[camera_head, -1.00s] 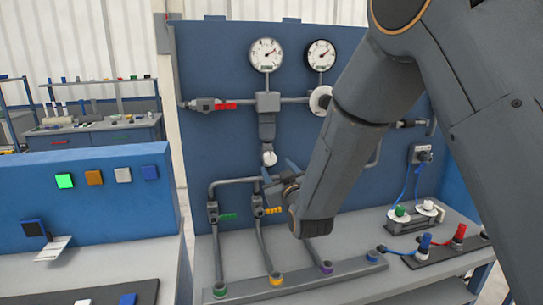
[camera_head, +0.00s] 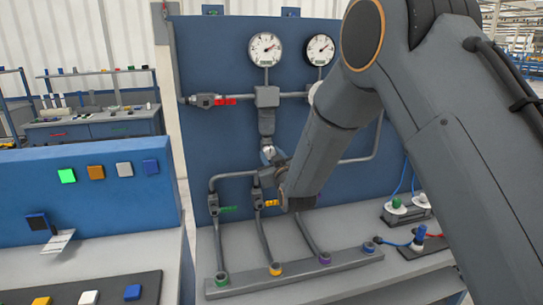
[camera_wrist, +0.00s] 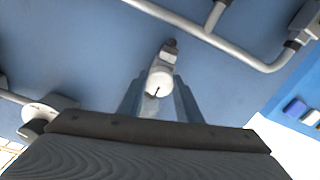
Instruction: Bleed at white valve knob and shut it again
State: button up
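The white valve knob (camera_head: 267,151) is at the bottom of the vertical pipe on the blue panel, below the left gauge, partly covered by my gripper. In the wrist view, the knob (camera_wrist: 159,80) is a round white face with a short dark mark. My gripper (camera_head: 270,156) is at the knob, and its wrist housing hides the area below right. In the wrist view, my gripper's two fingers (camera_wrist: 159,92) stand apart, one on each side of the knob. A narrow gap seems to show; contact is not clear.
Two gauges (camera_head: 265,49) are above on the panel. A red-handled valve (camera_head: 224,101) is to the left, and green and yellow handles (camera_head: 229,209) are below. A white round disc (camera_wrist: 40,112) is near my gripper in the wrist view. Pipes run close around it.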

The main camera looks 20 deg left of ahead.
jog(key=c, duration=0.5)
jog(key=shift+o, duration=0.2)
jog(key=m+b, duration=0.3)
jog(key=shift+f, duration=0.15)
jog(key=m+b, duration=1)
jog(key=shift+m+b, duration=0.35)
jog(key=shift+m, duration=0.05)
jog(key=m+b, duration=0.4)
jog(key=shift+d+m, duration=0.1)
jog(key=shift+m, duration=0.2)
